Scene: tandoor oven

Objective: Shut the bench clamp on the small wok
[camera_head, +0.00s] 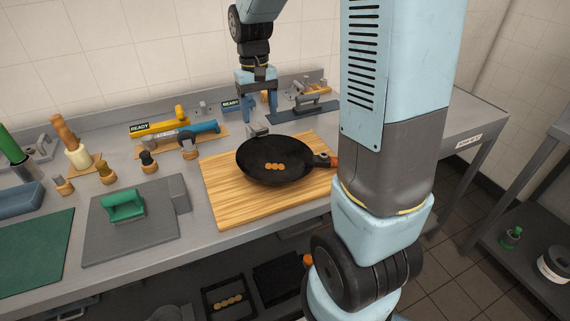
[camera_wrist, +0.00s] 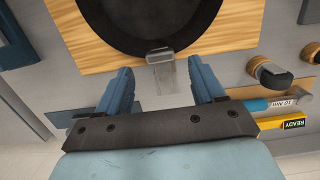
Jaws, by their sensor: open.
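In the wrist view the wok (camera_wrist: 150,22) shows at the top. A grey metal clamp (camera_head: 257,130) stands at the wok's far rim. In the wrist view the clamp (camera_wrist: 165,72) lies between and just ahead of my fingers, touching or overlapping the rim; whether it is closed I cannot tell. My gripper (camera_head: 259,107) is open, pointing down above the clamp. In the wrist view its blue fingers (camera_wrist: 161,84) are apart, with nothing held.
Yellow (camera_head: 165,122) and blue (camera_head: 198,130) handled tools lie left of the wok. Knobbed stands (camera_head: 148,160) and a green-handled block (camera_head: 122,206) are further left. A dark blue mat (camera_head: 302,113) with a metal device lies at the back right. My arm hides the bench's right part.

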